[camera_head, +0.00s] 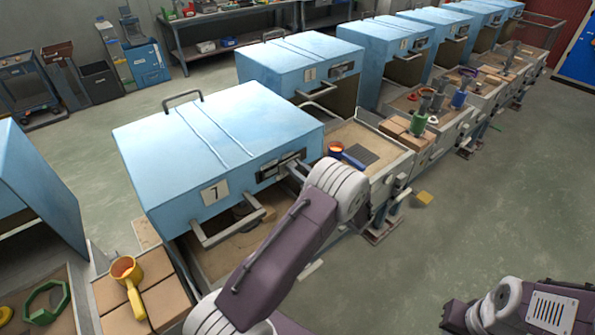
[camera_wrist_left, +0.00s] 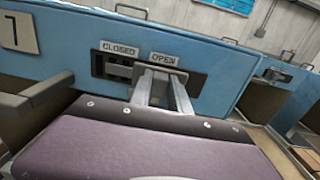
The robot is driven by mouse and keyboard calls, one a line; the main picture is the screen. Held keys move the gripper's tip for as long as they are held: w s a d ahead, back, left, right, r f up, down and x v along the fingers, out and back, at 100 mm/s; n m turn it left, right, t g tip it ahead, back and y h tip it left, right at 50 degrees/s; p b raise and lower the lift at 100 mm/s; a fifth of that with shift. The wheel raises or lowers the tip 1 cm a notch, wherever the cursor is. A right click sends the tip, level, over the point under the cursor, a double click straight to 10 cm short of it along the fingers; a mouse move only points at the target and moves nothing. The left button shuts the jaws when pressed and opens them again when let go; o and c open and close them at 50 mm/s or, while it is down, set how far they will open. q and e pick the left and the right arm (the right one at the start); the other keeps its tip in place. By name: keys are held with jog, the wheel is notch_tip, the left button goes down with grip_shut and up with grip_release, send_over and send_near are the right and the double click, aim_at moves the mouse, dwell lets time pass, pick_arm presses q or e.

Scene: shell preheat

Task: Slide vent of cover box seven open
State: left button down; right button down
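Cover box seven (camera_head: 205,150) is the large blue box with a 7 plate, at the left-middle of the head view. Its vent (camera_head: 280,168) is a dark slotted panel on the front face. In the left wrist view the vent (camera_wrist_left: 122,70) carries a CLOSED label on the left and an OPEN label on the right. My left gripper (camera_wrist_left: 165,82) reaches the vent below the OPEN label, its two fingers close together with a narrow gap. My right gripper is out of view; only part of my right arm shows.
An orange ladle (camera_head: 128,275) lies on tan blocks at lower left. Other blue boxes (camera_head: 300,62) stand in a row behind. Trays with tools (camera_head: 365,150) lie right of box seven. The floor at right is mostly open.

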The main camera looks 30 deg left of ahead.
pick_arm(q)
jog(key=shift+s+r+t, duration=0.1)
jog(key=shift+r+t, duration=0.15)
jog(key=shift+t, duration=0.05)
jog(key=c, duration=1.4)
grip_release()
jog(key=shift+c, duration=0.2)
jog(key=shift+o, duration=1)
jog(key=shift+w+d+f, duration=0.15)
jog(key=shift+w+d, duration=0.2)
jog(key=shift+w, duration=0.1)
jog(key=shift+s, duration=0.2)
jog(key=shift+s+d+f, duration=0.1)
jog(key=shift+s+d, duration=0.1)
jog(key=b+v, duration=0.2)
jog(key=v, duration=0.6)
jog(key=shift+d+b, duration=0.25)
jog(key=shift+b, duration=0.05)
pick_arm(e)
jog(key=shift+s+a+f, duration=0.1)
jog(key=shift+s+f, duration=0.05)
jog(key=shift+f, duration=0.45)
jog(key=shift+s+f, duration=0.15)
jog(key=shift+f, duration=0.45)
